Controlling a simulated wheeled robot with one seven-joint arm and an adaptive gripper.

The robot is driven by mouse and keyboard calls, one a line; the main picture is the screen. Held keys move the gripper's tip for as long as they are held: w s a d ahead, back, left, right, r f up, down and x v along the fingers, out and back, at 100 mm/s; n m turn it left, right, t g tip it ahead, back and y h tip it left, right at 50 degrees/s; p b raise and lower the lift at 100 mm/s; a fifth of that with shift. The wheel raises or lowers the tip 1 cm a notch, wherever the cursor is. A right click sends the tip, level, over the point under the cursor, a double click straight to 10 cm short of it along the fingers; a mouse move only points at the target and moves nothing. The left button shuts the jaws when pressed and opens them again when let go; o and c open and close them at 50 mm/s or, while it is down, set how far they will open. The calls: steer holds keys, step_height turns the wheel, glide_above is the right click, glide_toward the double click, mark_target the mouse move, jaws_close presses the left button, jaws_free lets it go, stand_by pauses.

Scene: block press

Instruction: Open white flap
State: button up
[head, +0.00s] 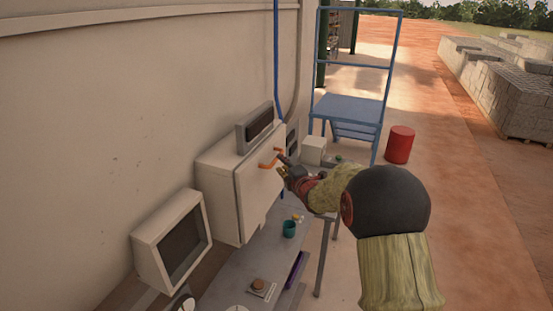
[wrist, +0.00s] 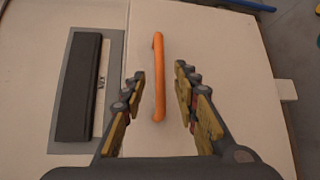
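The white flap (head: 262,192) is the front of a pale box on the wall above the bench. It looks closed. It has an orange bar handle (head: 270,159). In the wrist view the flap (wrist: 225,70) fills much of the picture, and the handle (wrist: 159,80) appears between my fingers. My gripper (head: 283,170) is close in front of the flap, by the handle. In the wrist view my gripper (wrist: 160,76) is open, one finger on each side of the handle. I cannot tell whether the fingertips reach around the bar; no grip shows.
A grey-framed dark display (head: 258,128) sits atop the box. A monitor-like unit (head: 175,242) stands left. A blue step frame (head: 350,108) and red drum (head: 399,145) stand beyond.

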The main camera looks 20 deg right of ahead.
mark_target(276, 159)
steer(key=shift+w+f+p, duration=0.25)
steer(key=shift+w+p, duration=0.1)
steer(key=shift+w, duration=1.2)
steer(key=shift+w+f+p, duration=0.2)
steer(key=shift+w+p, duration=0.15)
steer(key=shift+w, duration=1.15)
steer(key=shift+c, duration=0.4)
jaws_close()
